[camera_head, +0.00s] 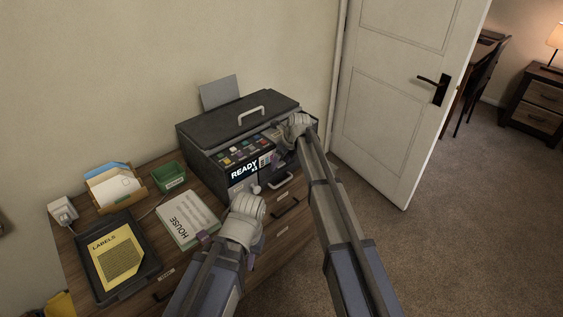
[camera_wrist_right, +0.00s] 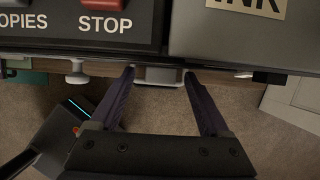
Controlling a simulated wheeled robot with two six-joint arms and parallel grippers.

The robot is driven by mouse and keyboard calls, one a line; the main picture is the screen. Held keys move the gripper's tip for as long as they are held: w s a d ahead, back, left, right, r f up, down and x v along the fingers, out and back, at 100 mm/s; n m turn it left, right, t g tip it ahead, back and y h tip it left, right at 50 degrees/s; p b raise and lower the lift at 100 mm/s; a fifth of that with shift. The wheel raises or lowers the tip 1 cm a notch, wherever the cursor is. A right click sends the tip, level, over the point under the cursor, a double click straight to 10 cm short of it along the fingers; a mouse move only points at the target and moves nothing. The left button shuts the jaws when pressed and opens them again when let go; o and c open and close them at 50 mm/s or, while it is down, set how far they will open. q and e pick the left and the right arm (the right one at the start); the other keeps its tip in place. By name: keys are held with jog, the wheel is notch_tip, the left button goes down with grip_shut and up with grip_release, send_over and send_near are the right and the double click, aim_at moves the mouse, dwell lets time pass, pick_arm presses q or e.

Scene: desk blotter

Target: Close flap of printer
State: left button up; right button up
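The dark printer (camera_head: 217,142) stands on the wooden cabinet, its lid with a pale handle lying down on top. Its front has coloured buttons and a READY display. In the right wrist view its STOP panel (camera_wrist_right: 60,28) and a grey INK surface (camera_wrist_right: 235,40) lie side by side. I cannot tell how far any flap stands open. My right gripper (camera_head: 279,158) is at the printer's front right; in the right wrist view its open fingers (camera_wrist_right: 158,76) are on either side of a pale handle (camera_wrist_right: 158,77). My left gripper (camera_head: 228,247) is low before the cabinet, mostly hidden by its wrist.
A HOUSE booklet (camera_head: 187,219), a green box (camera_head: 169,179), a letter holder (camera_head: 136,179) and a black tray (camera_head: 148,267) with a LABELS pad fill the top's left side. Drawer handles protrude from the cabinet front. A white door (camera_head: 395,80) stands right of it; carpet there is clear.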

jog(key=p+v, duration=0.7)
jog(key=v, duration=0.1)
dwell(0.4)
jog(key=shift+f, duration=0.1)
jog(key=s+a+f+n+g+h, duration=0.1)
jog(key=s+a+n+g+h, duration=0.1)
jog(key=s+n, duration=3)
jog(key=shift+s+f+g+h, duration=0.2)
jog(key=shift+s+g+h, duration=0.7)
jog(key=shift+s, duration=1.45)
